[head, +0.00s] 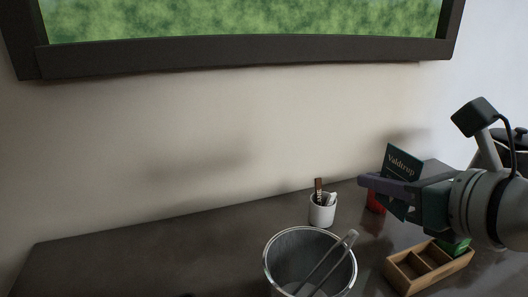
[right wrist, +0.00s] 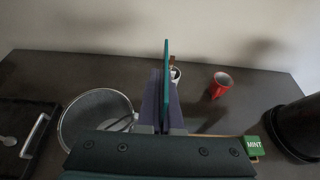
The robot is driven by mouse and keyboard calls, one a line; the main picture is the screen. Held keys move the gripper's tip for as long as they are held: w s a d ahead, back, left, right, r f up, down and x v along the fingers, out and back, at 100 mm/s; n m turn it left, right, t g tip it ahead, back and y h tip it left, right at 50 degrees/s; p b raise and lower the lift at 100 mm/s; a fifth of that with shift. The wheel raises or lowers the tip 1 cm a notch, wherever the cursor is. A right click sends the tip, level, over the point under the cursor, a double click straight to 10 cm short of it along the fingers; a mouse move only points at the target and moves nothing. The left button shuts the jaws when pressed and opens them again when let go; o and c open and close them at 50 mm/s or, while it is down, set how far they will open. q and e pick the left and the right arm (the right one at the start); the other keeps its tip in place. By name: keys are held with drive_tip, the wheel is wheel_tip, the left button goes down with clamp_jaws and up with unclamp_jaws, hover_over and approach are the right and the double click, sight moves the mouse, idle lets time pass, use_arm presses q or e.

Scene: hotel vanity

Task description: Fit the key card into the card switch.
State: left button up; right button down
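The key card (head: 403,162) is dark green with the pale word "Valdtrup". It stands upright in my right gripper (head: 368,182), above the right part of the counter. The gripper's purple finger crosses in front of the card, and the card sticks out above and below it. In the right wrist view the card (right wrist: 167,75) appears nearly edge-on as a thin teal strip beside the purple finger (right wrist: 151,100). The gripper is shut on it. I see no card switch in either view. My left gripper is not in view.
A white cup (head: 322,211) with brushes, a metal bucket (head: 268,270) with tongs, a wooden divided box (head: 408,283) and a red cup (right wrist: 221,84) stand on the dark counter (head: 150,255). A green MINT box (right wrist: 254,146) is by a black vessel (right wrist: 297,128).

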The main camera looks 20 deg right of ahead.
wheel_tip(320, 180, up, 12)
drive_tip(key=s+a+n+g+y, duration=0.1)
drive_tip(key=s+a+n+y, duration=0.1)
drive_tip(key=n+y, duration=0.3)
drive_tip(key=s+a+r+n+g+y+p, duration=0.1)
drive_tip(key=s+a+r+n+g+y, duration=0.5)
drive_tip(key=s, duration=0.3)
wheel_tip(320, 180, up, 33)
drive_tip(key=m+t+h+p, duration=0.1)
drive_tip(key=p, duration=3.6)
drive_tip(key=w+d+f+m+t+h+b, duration=0.2)
drive_tip(key=w+f+m+h+b, duration=0.1)
drive_tip(key=f+b, duration=0.9)
drive_tip(key=w+d+f+m+t+h+b, duration=0.2)
drive_tip(key=f+b, duration=1.1)
drive_tip(key=f, duration=0.9)
drive_tip(key=w+d+f+m+t+h+b, duration=0.2)
drive_tip(key=w+d+f+m+h+b, duration=0.2)
drive_tip(key=f+b, duration=0.9)
wheel_tip(320, 180, down, 4)
drive_tip(key=shift+w+r+m+h, duration=0.1)
drive_tip(key=shift+w+m+h, duration=0.4)
drive_tip(key=shift+w, duration=0.5)
